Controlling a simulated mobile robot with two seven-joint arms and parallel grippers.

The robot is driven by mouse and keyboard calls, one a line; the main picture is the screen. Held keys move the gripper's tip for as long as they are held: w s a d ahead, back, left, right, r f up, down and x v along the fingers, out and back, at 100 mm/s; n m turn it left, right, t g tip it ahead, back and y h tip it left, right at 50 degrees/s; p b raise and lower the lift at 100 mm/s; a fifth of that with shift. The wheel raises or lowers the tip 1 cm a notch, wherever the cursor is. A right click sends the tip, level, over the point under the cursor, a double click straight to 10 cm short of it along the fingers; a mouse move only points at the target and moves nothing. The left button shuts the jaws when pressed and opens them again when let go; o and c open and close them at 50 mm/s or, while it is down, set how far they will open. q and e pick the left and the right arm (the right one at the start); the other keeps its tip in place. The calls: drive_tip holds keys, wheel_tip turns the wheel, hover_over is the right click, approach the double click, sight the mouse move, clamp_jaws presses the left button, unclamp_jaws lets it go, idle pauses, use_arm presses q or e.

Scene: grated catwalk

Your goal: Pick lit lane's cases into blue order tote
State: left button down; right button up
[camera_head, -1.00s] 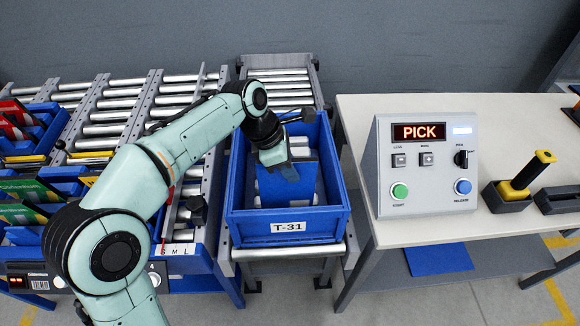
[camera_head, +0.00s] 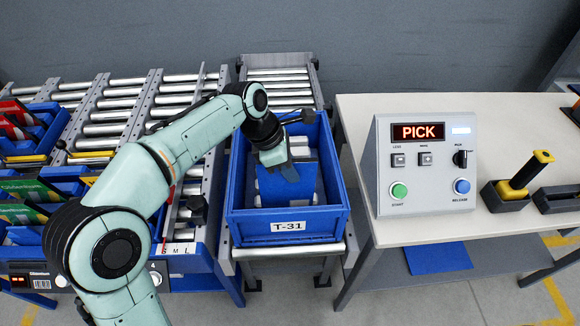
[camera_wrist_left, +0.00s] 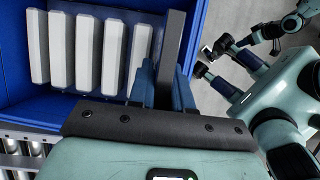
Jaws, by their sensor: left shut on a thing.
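The blue order tote (camera_head: 235,222), labelled T-31, stands on a roller stand in the middle of the head view. My left gripper (camera_head: 287,172) reaches down inside it, shut on a blue case (camera_head: 268,187) that stands tilted within the tote walls. In the left wrist view, the gripper (camera_wrist_left: 165,92) holds a dark slab edge-on between its fingers. Beside it, a row of several pale bars (camera_wrist_left: 87,52) lines the tote; I cannot tell what they are. Blue lane bins (camera_head: 75,172) with red and green cases (camera_head: 30,188) are at the left. My right gripper cannot be made out.
A grey control box (camera_head: 425,175) showing PICK stands on a pale table (camera_head: 500,120) right of the tote. Roller lanes (camera_head: 125,100) fill the back left. My left arm crosses the lanes.

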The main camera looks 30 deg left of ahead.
sight(290, 191)
use_arm(q)
drive_tip(key=shift+f+b, duration=2.25)
drive_tip(key=shift+f, duration=1.95)
drive_tip(key=c, duration=0.6)
unclamp_jaws()
drive_tip(key=shift+o, duration=0.2)
